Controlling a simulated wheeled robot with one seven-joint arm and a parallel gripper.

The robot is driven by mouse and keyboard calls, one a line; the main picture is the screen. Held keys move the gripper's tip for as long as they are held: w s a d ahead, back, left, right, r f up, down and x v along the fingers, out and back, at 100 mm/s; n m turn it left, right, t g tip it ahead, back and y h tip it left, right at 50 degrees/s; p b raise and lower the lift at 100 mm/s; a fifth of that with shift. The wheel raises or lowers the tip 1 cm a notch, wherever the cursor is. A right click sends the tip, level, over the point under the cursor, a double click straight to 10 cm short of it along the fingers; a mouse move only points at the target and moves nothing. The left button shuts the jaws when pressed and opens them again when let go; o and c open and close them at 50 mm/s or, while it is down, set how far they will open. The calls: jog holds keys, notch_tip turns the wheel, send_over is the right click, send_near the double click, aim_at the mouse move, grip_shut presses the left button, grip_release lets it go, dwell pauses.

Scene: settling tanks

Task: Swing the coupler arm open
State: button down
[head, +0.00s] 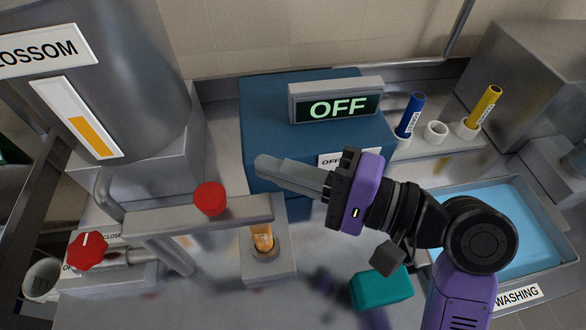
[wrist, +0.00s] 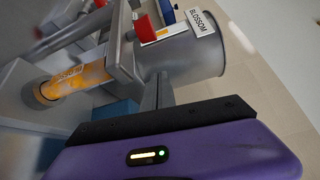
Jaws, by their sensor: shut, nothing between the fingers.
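The coupler arm (head: 240,211) is a flat grey bar with a red knob (head: 209,198) on top. It reaches across to above an orange vial (head: 262,238) standing in a grey holder block (head: 280,266). In the wrist view the coupler arm (wrist: 122,48), red knob (wrist: 147,27) and orange vial (wrist: 78,83) show at the upper left. My gripper (head: 262,166) is shut and empty, its fingers pointing left, just beyond the bar's free end in the head view. In the wrist view its fingers (wrist: 160,82) look close beside the bar; I cannot tell whether they touch it.
A blue box (head: 262,110) with an OFF display (head: 337,106) stands behind my gripper. A large grey tank (head: 110,70) labelled BLOSSOM and a red valve knob (head: 88,250) are at the left. A teal block (head: 382,289) and a water basin (head: 510,235) are at the right.

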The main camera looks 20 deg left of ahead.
aim_at(194, 210)
jog(key=s+a+p, duration=0.1)
jog(key=s+a, duration=0.2)
jog(key=a, duration=0.1)
jog(key=shift+s+r+p, duration=0.15)
jog(key=shift+s+p, duration=0.15)
jog(key=shift+s, duration=0.1)
dwell(0.4)
